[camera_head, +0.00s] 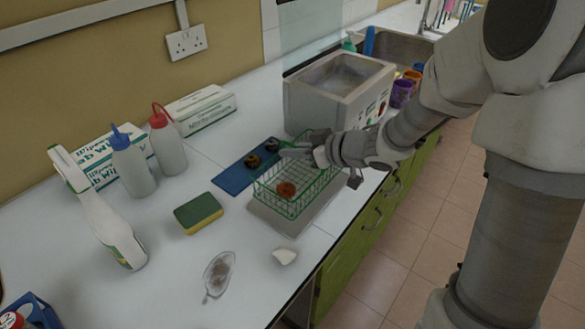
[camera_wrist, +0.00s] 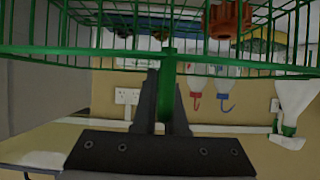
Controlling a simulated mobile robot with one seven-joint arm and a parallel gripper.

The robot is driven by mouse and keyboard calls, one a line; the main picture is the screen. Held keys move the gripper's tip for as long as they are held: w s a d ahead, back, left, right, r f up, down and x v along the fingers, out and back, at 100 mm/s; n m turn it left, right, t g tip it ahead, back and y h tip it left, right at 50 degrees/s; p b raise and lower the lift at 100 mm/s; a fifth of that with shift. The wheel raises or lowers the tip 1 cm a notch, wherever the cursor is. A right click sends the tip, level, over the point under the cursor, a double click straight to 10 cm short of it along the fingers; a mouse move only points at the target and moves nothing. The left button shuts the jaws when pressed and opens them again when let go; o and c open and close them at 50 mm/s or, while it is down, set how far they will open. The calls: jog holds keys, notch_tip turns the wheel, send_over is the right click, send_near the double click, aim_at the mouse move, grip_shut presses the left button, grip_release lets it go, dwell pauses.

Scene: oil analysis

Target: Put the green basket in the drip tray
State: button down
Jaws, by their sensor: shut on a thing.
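The green wire basket (camera_head: 318,187) holds an orange-brown gear-like part (camera_head: 287,190). In the wrist view the basket (camera_wrist: 60,52) and the gear part (camera_wrist: 228,20) show at the top. In the wrist view my gripper's fingers (camera_wrist: 166,95) are shut on a green upright bar of the basket. The grey drip tray (camera_head: 280,222) lies flat on the worktop, directly under the basket in the head view. I cannot tell whether the basket touches the tray or hangs just above it.
A blue mat (camera_head: 232,180) with dark round parts lies left of the basket. A grey bath-like machine (camera_head: 335,92) stands behind.

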aim_at(282, 162)
jog(key=shift+f+b, duration=0.65)
jog(key=shift+f, duration=1.05)
jog(key=shift+f, duration=0.1)
jog(key=c, duration=1)
grip_release()
jog(key=shift+o, duration=0.2)
